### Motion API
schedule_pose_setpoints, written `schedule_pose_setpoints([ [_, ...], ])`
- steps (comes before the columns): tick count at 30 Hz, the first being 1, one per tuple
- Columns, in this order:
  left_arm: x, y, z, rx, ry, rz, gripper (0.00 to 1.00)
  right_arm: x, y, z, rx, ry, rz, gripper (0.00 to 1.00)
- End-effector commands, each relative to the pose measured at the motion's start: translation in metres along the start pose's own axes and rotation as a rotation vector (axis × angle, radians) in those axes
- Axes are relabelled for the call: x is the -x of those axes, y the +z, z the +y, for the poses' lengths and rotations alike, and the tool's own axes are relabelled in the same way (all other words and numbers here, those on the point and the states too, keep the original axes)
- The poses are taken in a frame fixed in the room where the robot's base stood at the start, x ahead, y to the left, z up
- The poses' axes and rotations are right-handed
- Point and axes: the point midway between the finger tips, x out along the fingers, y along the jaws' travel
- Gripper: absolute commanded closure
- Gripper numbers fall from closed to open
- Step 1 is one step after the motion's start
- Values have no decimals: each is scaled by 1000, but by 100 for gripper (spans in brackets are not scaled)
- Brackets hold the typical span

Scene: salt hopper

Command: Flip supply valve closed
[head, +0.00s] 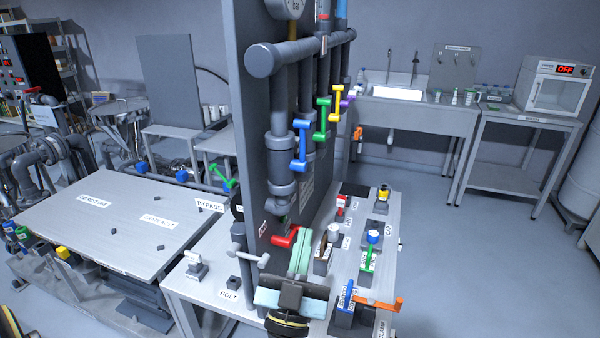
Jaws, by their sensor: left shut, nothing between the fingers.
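My left gripper (303,238) reaches up from the bottom middle, its pale teal fingers shut and empty in front of the grey upright panel. Its fingertips are close beside a red lever handle (285,238) low on the panel; I cannot tell whether they touch. A blue handle (301,144), a green handle (320,118) and a yellow handle (338,102) sit on vertical pipes higher on the panel. No label that I can read names the supply valve, so I cannot tell which handle it is. My right gripper is not in view.
The bench (335,262) right of the panel holds small labelled fittings, including an orange handle (383,304) at its front. A grey T-shaped handle (250,257) stands left of my gripper. A wide table (110,220) is at left. The floor at right is clear.

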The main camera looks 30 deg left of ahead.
Motion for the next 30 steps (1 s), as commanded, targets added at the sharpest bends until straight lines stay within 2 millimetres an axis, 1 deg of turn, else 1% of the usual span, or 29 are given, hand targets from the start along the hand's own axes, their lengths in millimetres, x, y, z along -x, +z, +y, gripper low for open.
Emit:
schedule_pose_setpoints([
  [1,-8,-17,-8,6,-39,33,100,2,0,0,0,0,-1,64],
  [3,-13,-31,-17,9,-79,60,100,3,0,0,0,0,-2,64],
  [5,-15,-37,-20,11,-97,72,100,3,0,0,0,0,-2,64],
  [7,-16,-40,-22,12,-106,77,100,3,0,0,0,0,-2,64],
  [15,-16,-39,-22,11,-104,76,100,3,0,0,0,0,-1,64],
  [19,-24,-40,-23,10,-104,78,100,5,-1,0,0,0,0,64],
  [23,-43,-43,-24,12,-104,80,100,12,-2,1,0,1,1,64],
  [30,-96,-48,-30,12,-103,80,100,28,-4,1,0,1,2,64],
])
